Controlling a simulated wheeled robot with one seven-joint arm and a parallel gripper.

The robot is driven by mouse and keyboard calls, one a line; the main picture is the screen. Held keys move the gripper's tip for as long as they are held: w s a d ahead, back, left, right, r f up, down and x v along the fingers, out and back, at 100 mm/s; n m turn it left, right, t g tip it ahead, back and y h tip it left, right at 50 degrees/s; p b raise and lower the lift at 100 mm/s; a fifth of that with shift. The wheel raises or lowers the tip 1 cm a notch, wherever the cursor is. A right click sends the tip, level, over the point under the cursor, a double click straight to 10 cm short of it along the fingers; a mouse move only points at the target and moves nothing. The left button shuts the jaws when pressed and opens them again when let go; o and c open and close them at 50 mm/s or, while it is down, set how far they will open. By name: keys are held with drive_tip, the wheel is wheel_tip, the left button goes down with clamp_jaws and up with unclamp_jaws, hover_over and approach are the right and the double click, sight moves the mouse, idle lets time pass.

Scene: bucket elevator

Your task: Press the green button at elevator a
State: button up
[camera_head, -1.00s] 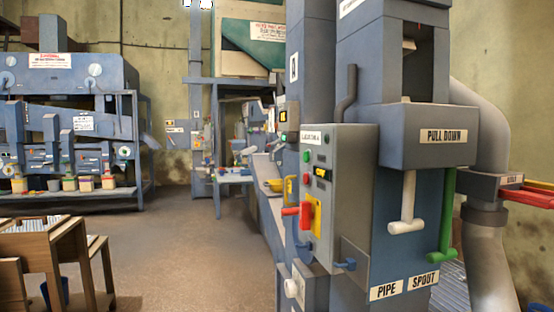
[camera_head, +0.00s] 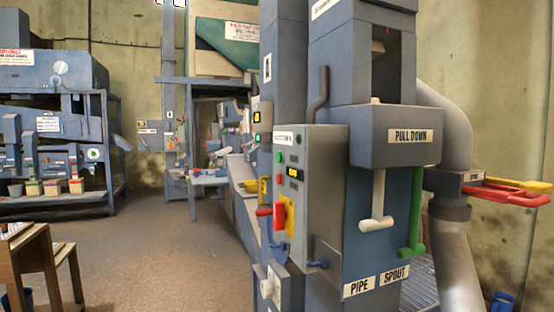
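A grey control box (camera_head: 318,185) labelled as an elevator stands right of centre; its label is too small to read fully. On its narrow left face are a green button (camera_head: 279,157), a red button (camera_head: 279,177), a small lit display (camera_head: 295,174) and a red handle on a yellow plate (camera_head: 284,214). The box is fixed to the blue-grey elevator column (camera_head: 378,215) with "PULL DOWN", "PIPE" and "SPOUT" labels. My gripper is not in view.
A white lever (camera_head: 376,205) and a green lever (camera_head: 411,225) hang from the column. Red and yellow handles (camera_head: 510,190) stick out at the right. Wooden furniture (camera_head: 40,260) stands at the lower left. The brown floor (camera_head: 150,240) between is clear.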

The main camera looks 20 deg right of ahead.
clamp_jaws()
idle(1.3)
